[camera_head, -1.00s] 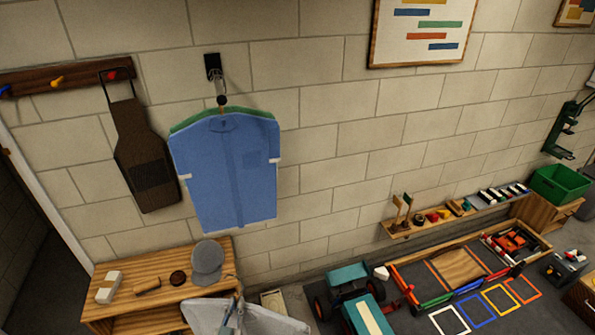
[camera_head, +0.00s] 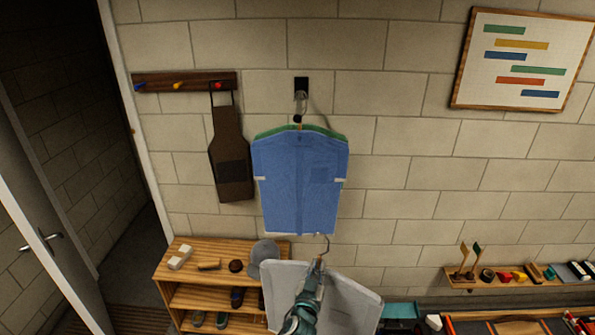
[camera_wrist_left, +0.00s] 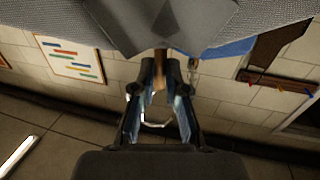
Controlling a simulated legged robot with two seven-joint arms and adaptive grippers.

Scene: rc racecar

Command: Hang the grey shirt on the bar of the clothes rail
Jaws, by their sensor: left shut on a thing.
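The grey shirt (camera_head: 352,292) hangs on a hanger low in the middle of the head view, nearer to me than the wall. My left gripper (camera_head: 318,268) is shut on the hanger's neck, with the metal hook (camera_head: 325,242) rising above it. In the left wrist view, the fingers (camera_wrist_left: 160,88) grip the wooden neck and the grey shirt (camera_wrist_left: 90,25) fills the top. The clothes rail (camera_head: 301,88) is a short bar on a black wall mount, with a dark ball end. A blue shirt (camera_head: 300,185) and a green one behind it hang there. My right gripper is out of view.
A brown apron (camera_head: 231,155) hangs from a peg board (camera_head: 175,83) left of the shirts. A wooden shelf unit (camera_head: 185,272) with a grey cap and shoes stands below. A wall ledge (camera_head: 510,282) with small items is at right.

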